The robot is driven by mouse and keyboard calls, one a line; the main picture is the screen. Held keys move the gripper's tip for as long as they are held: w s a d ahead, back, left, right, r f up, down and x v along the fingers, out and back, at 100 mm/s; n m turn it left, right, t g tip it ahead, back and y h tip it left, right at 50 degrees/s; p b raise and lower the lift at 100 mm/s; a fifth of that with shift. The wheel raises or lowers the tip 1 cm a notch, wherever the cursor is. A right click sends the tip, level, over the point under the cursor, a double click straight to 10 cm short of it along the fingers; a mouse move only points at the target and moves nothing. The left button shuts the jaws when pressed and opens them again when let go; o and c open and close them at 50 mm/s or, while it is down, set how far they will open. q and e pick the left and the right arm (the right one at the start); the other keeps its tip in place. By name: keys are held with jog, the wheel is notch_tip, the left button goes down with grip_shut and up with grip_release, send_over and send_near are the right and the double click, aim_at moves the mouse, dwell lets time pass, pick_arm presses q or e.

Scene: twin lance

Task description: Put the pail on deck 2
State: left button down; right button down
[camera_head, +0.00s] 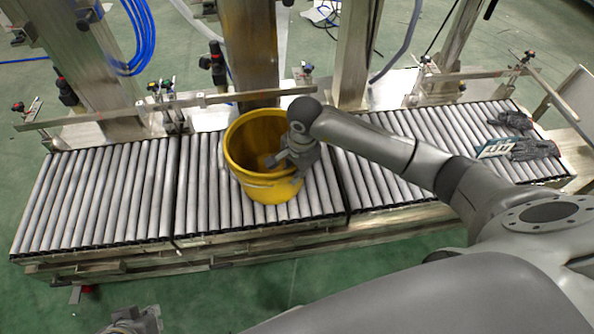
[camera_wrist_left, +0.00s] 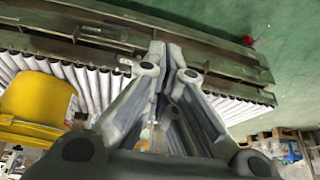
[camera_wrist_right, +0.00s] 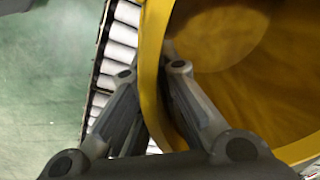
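The yellow pail (camera_head: 240,150) is upright over the middle roller section (camera_head: 205,190); I cannot tell whether its base touches the rollers. My right gripper (camera_head: 280,160) is at its right rim. In the right wrist view the pail wall (camera_wrist_right: 150,75) lies between the fingers of my right gripper (camera_wrist_right: 152,72), one inside and one outside, closed on it. My left gripper (camera_head: 135,322) is low at the bottom edge, away from the pail. In the left wrist view its fingers (camera_wrist_left: 165,58) are together and empty, with the pail (camera_wrist_left: 38,100) to the left. No deck numbers are readable.
The left roller section (camera_head: 95,195) is clear. The right roller section (camera_head: 400,190) holds grey-black items (camera_head: 520,148) at its far end. Metal rails (camera_head: 165,105) and posts (camera_head: 250,45) stand behind the rollers. Green floor is free in front.

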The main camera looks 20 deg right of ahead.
jog(key=c, duration=1.6)
grip_release()
jog(key=shift+c, duration=0.2)
